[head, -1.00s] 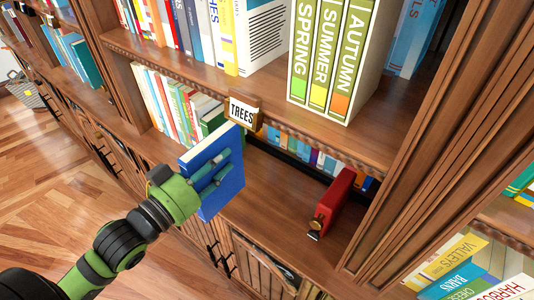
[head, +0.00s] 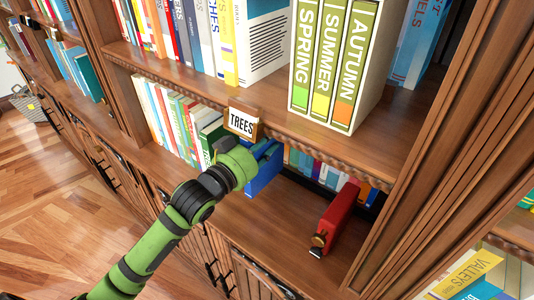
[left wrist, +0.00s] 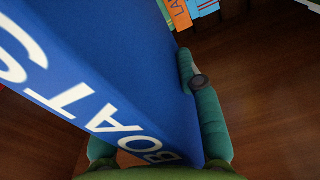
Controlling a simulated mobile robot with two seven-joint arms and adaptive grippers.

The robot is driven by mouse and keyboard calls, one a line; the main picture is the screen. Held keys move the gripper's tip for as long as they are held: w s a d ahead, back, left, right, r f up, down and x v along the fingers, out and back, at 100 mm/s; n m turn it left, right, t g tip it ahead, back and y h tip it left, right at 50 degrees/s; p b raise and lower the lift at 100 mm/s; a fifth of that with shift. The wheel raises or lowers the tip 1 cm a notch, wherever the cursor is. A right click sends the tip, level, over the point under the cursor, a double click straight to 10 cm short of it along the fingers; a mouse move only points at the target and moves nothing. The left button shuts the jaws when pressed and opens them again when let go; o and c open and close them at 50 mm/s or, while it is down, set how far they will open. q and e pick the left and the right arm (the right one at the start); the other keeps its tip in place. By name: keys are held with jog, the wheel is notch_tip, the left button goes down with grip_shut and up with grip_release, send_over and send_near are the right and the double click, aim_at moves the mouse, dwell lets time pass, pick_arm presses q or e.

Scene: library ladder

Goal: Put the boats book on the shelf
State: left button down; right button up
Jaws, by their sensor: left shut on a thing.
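The blue boats book (head: 264,172) is held by my left gripper (head: 268,152) at the opening of the lower shelf (head: 285,210), beneath the TREES label (head: 241,122). In the left wrist view, the white BOATS lettering runs along the spine of the book (left wrist: 130,75), between the teal fingers of my left gripper (left wrist: 160,130). In the head view my arm covers much of the book. I cannot tell whether the book touches the shelf board. My right gripper is not in view.
A row of books (head: 180,115) stands on the lower shelf to the left. A red book-like block (head: 338,215) with a brass knob stands to the right. More books show behind the gap. The upper shelf holds the SPRING, SUMMER and AUTUMN volumes (head: 330,65).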

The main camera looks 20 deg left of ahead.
pick_arm(q)
notch_tip(320, 180, down, 4)
jog(key=shift+s+f, duration=0.1)
jog(key=shift+f, duration=0.1)
jog(key=shift+w+f+p, duration=0.1)
jog(key=shift+w+p, duration=0.1)
jog(key=shift+p, duration=0.3)
jog(key=shift+f, duration=0.2)
jog(key=c, duration=0.9)
grip_release()
jog(key=shift+f, duration=0.15)
jog(key=shift+o, duration=0.2)
